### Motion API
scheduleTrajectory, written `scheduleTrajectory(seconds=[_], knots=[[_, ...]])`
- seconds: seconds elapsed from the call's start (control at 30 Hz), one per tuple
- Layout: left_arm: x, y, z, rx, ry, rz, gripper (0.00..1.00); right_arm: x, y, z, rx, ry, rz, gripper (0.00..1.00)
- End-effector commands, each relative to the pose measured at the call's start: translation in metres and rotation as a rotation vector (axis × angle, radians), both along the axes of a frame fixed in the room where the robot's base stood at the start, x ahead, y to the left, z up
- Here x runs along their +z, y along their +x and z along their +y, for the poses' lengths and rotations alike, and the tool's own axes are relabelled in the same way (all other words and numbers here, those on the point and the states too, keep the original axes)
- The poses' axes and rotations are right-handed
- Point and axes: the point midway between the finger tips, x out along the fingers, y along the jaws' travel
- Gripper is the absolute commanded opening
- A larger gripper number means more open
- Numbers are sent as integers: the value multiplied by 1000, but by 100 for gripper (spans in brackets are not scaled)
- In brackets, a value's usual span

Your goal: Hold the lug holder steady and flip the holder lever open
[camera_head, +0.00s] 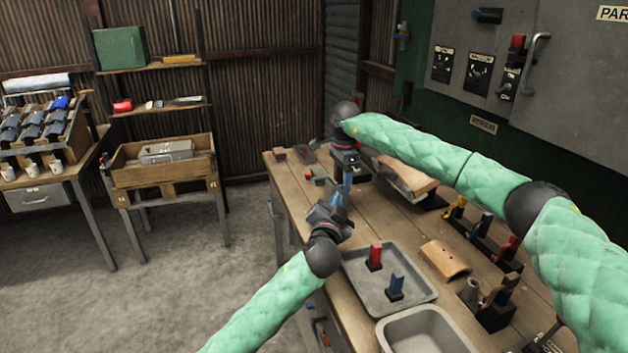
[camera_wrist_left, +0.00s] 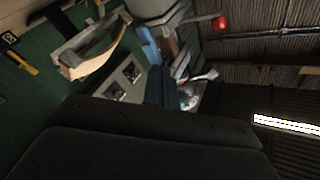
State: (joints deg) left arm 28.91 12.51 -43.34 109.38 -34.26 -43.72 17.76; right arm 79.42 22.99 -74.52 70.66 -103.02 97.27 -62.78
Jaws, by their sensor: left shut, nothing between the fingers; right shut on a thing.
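My right gripper (camera_head: 347,182) points down over the far end of the workbench, its blue fingers shut on what looks like part of the lug holder; the fingers hide most of it. A small green and dark piece (camera_head: 321,179) with a red knob (camera_head: 308,175) lies just left of it. A red knob on a thin bar (camera_wrist_left: 220,23) also shows in the left wrist view. My left gripper (camera_head: 338,200) is shut and empty, its tips just below and close to the right fingers. Its dark teal fingers (camera_wrist_left: 161,86) show in the left wrist view. I cannot tell the lever's position or any contact.
A grey tray (camera_head: 362,283) with a red piece (camera_head: 375,256) and a blue piece (camera_head: 396,287) stands near the left arm. Bare floor lies left.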

Motion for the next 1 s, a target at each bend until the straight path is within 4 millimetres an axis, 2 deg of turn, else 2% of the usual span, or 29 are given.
scheduleTrajectory(seconds=[0.33, 1.0], knots=[[-1, 9, 5, 1, 1, 1, 0, 0, 0, 0, 0, 0, 0, 22], [-3, 69, 41, 0, -1, 2, 0, 0, 0, 0, 0, 0, 0, 22]])
